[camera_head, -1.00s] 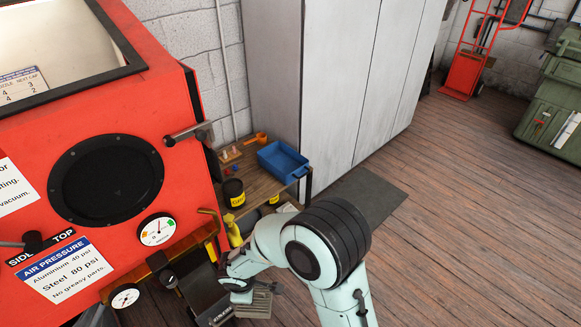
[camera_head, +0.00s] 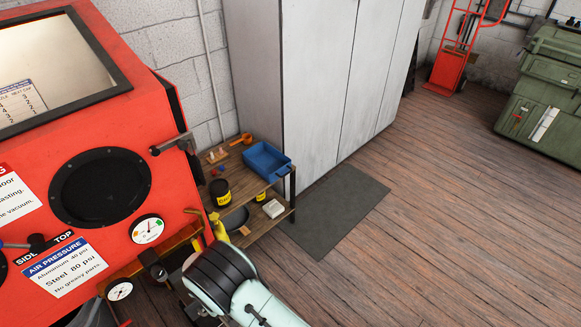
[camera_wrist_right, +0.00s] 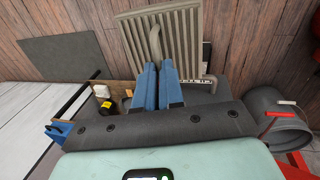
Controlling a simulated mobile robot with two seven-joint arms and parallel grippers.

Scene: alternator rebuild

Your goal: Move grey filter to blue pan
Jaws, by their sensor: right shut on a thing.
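The grey filter (camera_wrist_right: 186,32) is a flat ribbed panel in the right wrist view. The blue pan (camera_head: 266,160) sits on the top shelf of a small wooden stand in the head view, beside the grey cabinet. Part of the blue pan also shows at the left of the wrist view (camera_wrist_right: 58,132). In the head view only my right arm shows at the bottom; its gripper and the filter are out of sight. My left gripper is in neither current view.
The red blasting cabinet (camera_head: 110,130) stands close on the left. A black-and-yellow can (camera_head: 220,192) is near the pan; a white box (camera_head: 273,208) is on the shelf below. A grey bucket (camera_wrist_right: 272,118) is at right in the wrist view. Floor by the dark mat (camera_head: 335,210) is clear.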

